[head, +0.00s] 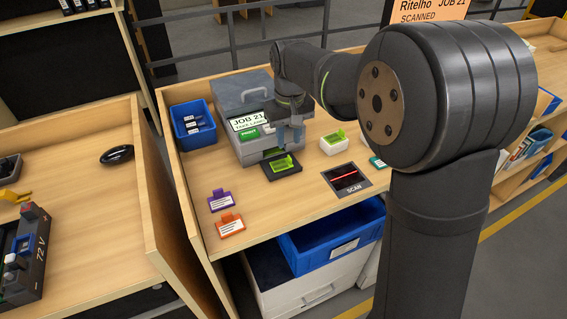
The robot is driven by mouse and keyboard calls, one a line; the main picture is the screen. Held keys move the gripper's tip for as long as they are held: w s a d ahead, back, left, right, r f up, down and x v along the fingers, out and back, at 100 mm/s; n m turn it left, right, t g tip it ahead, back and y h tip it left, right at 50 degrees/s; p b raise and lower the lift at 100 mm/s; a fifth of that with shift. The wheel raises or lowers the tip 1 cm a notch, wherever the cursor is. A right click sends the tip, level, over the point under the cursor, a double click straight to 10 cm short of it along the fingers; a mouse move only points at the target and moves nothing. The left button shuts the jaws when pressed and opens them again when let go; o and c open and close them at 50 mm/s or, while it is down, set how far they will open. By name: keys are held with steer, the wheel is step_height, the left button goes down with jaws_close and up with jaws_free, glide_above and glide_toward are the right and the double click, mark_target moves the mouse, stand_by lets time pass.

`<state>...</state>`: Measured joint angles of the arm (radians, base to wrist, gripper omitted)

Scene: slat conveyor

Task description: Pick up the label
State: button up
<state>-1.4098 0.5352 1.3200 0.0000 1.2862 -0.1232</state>
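A grey label printer (243,149) stands on the wooden bench, its display reading JOB 21 and a line like TAKE LABEL. A lime-green label (282,165) with a raised tab lies on the black tray (290,172) at the printer's front. My gripper (290,146) points down just above and behind this label, close to the printer's front right. Its fingers are small and partly merged with the arm, so I cannot tell whether they are open or touch the label.
A white block (334,147) with a green top stands right of the tray, near the black scan pad (347,180). Purple (221,200) and orange (230,225) tags lie front left. A blue bin (193,125) is at back left. A blue tote (333,240) sits below the front edge.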

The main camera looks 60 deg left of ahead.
mark_target(289, 156)
steer(key=f, duration=0.5)
steer(key=shift+d+f, duration=0.15)
steer(key=shift+d, duration=0.1)
jaws_close()
